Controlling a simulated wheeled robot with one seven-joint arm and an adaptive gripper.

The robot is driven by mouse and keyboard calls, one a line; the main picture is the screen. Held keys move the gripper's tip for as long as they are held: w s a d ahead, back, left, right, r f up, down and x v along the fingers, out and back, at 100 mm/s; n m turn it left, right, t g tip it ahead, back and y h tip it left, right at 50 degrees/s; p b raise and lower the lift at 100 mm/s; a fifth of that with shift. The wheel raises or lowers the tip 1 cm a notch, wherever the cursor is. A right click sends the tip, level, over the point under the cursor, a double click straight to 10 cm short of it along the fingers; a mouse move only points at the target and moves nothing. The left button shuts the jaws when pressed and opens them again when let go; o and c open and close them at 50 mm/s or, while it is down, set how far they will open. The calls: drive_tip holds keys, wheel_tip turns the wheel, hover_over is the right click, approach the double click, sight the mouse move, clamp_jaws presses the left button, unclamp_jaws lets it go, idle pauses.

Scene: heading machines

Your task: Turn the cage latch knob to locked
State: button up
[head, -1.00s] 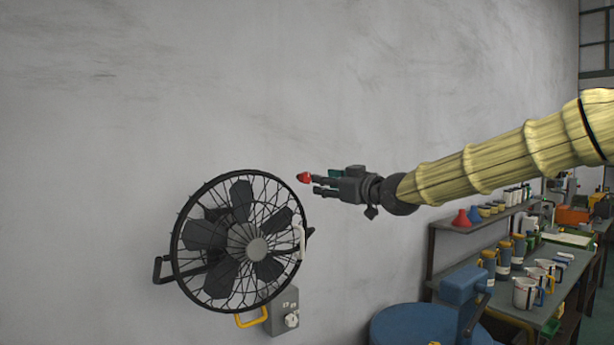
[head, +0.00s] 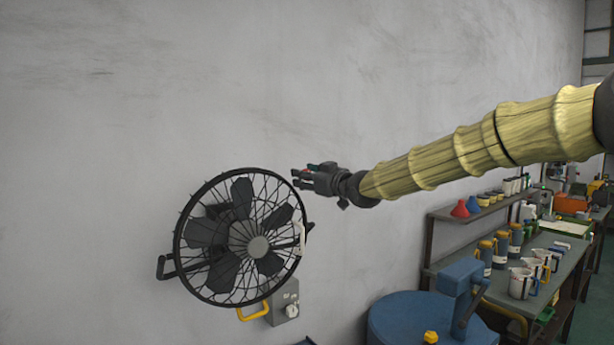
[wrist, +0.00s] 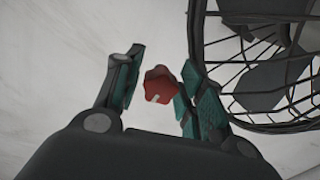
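The red lobed knob (wrist: 161,84) shows between my gripper's fingers in the wrist view, with a small pale mark on its lower left. My gripper (wrist: 160,82) is open around it. A gap shows on the left; the right finger is very near the knob, and I cannot tell if it touches. In the head view my gripper (head: 298,178) is at the upper right of the black round fan cage (head: 180,246), and the knob is mostly hidden by the fingers. The cage rim (wrist: 196,50) also shows at right in the wrist view.
A grey box (head: 284,296) with a pale dial and a yellow handle (head: 252,316) are below the cage. A pale handle (head: 302,238) is on the cage's right side. A blue machine (head: 405,318) and a bench with cups stand at right. The wall above is bare.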

drive_tip(key=c, duration=0.8)
drive_tip(key=shift+f, duration=0.1)
drive_tip(key=shift+n+b, duration=0.3)
drive_tip(key=shift+b, duration=0.15)
drive_tip(key=o, duration=0.8)
